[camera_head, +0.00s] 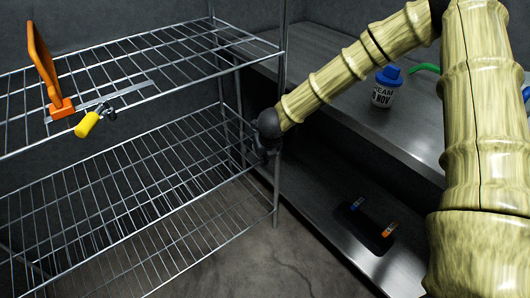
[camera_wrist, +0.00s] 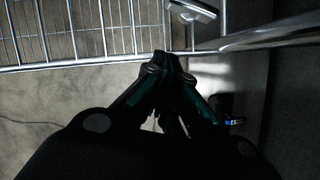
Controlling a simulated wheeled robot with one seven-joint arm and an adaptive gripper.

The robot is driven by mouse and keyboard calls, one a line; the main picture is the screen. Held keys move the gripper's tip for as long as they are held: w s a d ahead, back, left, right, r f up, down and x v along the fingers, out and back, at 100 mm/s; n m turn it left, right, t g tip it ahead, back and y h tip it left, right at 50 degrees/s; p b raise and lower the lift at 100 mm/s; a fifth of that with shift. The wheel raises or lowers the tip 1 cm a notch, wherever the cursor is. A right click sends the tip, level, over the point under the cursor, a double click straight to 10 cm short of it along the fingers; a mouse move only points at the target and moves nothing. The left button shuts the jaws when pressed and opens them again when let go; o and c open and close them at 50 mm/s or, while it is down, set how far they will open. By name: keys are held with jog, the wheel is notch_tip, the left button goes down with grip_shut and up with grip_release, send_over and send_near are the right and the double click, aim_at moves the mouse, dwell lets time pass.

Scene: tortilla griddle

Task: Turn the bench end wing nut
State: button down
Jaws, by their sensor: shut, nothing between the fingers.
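I cannot make out a wing nut for certain in either view. In the head view, a dark plate (camera_head: 366,228) with a small blue piece (camera_head: 358,203) and a small orange piece (camera_head: 390,229) lies on the low steel shelf under the bench. These small coloured pieces also show in the wrist view (camera_wrist: 238,121), right of my gripper. My gripper (camera_wrist: 170,60) is shut and empty, its dark fingers together. In the head view, the dark end of my arm is at the wire rack's near right post, and the fingers are mostly hidden there.
A wire rack (camera_head: 150,190) stands at left. Its upper shelf bears an orange upright piece (camera_head: 42,62), a flat metal strip (camera_head: 128,93) and a yellow-handled tool (camera_head: 87,124). The steel bench (camera_head: 420,125) at right holds a blue-capped bottle (camera_head: 384,92). Bare floor (camera_head: 225,245) lies between.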

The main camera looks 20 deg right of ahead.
jog(key=w, duration=0.1)
jog(key=w+f, duration=0.1)
jog(key=w, duration=0.1)
jog(key=shift+w+f, duration=0.25)
jog(key=shift+f, duration=0.15)
jog(key=shift+w, duration=0.65)
jog(key=shift+a, duration=0.2)
